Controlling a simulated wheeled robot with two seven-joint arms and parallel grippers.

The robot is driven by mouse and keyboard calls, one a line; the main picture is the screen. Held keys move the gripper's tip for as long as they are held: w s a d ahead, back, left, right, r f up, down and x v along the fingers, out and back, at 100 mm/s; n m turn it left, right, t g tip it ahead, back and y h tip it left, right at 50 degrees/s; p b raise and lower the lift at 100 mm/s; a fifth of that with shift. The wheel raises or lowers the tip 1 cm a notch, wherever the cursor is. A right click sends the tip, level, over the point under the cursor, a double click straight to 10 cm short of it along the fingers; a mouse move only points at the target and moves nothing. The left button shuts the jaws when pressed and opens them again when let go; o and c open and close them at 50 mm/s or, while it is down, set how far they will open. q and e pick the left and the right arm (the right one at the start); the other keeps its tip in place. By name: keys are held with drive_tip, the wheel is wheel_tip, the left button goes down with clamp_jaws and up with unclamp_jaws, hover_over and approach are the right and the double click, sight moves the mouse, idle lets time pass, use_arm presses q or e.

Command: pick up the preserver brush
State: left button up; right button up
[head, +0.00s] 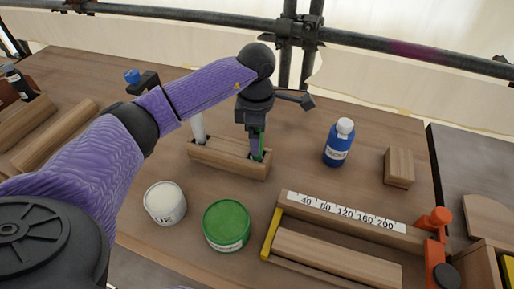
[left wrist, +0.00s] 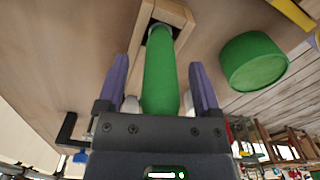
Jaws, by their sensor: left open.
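A green-handled brush (head: 262,143) stands in the right end of a wooden holder (head: 226,165), mostly hidden behind my gripper in the head view. Its thick green handle (left wrist: 159,75) shows clearly in the left wrist view, and its lower end is inside the holder (left wrist: 178,12). My left gripper (head: 257,148) is open, with its purple fingers (left wrist: 160,68) on either side of the handle and a gap visible on each side. A white handle (head: 197,129) stands at the holder's left end. My right gripper is not in view.
A white tin (head: 165,203) and a green tin (head: 227,225) stand in front of the holder. A blue bottle (head: 338,143) and a wooden block (head: 399,167) are to the right. A numbered wooden jig (head: 345,215) lies front right. Metal scaffold tubes (head: 400,48) run behind the table.

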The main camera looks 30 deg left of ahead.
use_arm(q)
drive_tip(key=shift+r, duration=0.1)
clamp_jaws()
drive_tip(key=shift+r, duration=0.1)
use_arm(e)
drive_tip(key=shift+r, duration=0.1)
